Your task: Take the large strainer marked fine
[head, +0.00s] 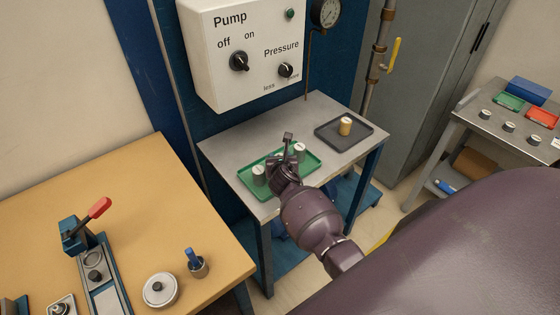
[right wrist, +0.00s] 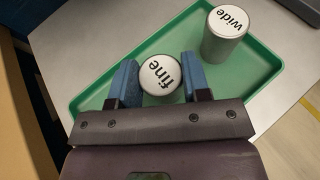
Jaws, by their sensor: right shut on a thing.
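The strainer marked "fine" (right wrist: 161,75) has a round white top and stands between the two blue fingers of my right gripper (right wrist: 160,82), which is shut on it. I cannot tell whether it touches the tray floor. A grey strainer marked "wide" (right wrist: 226,34) stands to its right in the green tray (right wrist: 86,85), apart from the gripper. In the head view my right gripper (head: 286,160) is over the green tray (head: 262,195) and mostly hides what it holds. A grey strainer (head: 259,176) shows left of it and another (head: 299,151) right of it. My left gripper is not in view.
A dark tray (head: 326,139) with a brass-coloured cup (head: 345,126) sits farther right on the same grey table (head: 225,150). The pump panel (head: 245,45) rises behind. A wooden bench (head: 130,185) with a red-handled device (head: 85,225) is at left.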

